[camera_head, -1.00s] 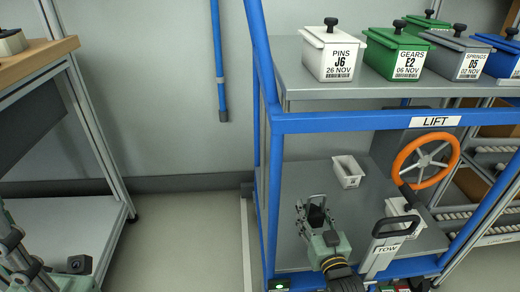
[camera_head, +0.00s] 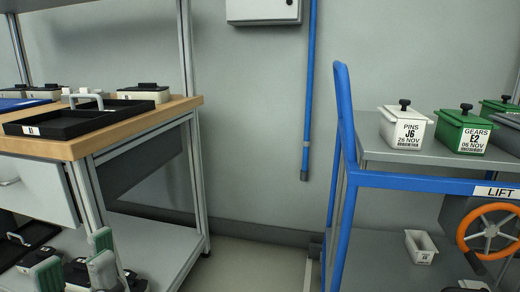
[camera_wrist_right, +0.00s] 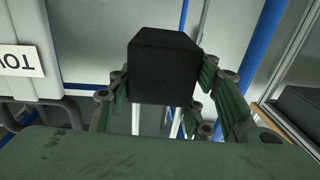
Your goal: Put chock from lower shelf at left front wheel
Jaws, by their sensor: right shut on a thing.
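The chock, a black block (camera_wrist_right: 163,65), shows in the right wrist view. My right gripper (camera_wrist_right: 165,85) is shut on it, with a green finger on either side. The right gripper is out of the head view. My left gripper (camera_head: 78,262) is at the bottom left of the head view, in front of the workbench, its green fingers spread apart with nothing seen held. The blue-framed cart (camera_head: 342,150) stands at the right of the head view, with a lower shelf (camera_head: 375,250) below its top deck. The left front wheel is not visible.
A workbench (camera_head: 135,128) with a black tray (camera_head: 85,118) stands at the left. Lidded bins, including the white PINS bin (camera_head: 405,128), sit on the cart top. An orange handwheel (camera_head: 490,232) is at the right. A floor gap lies between bench and cart.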

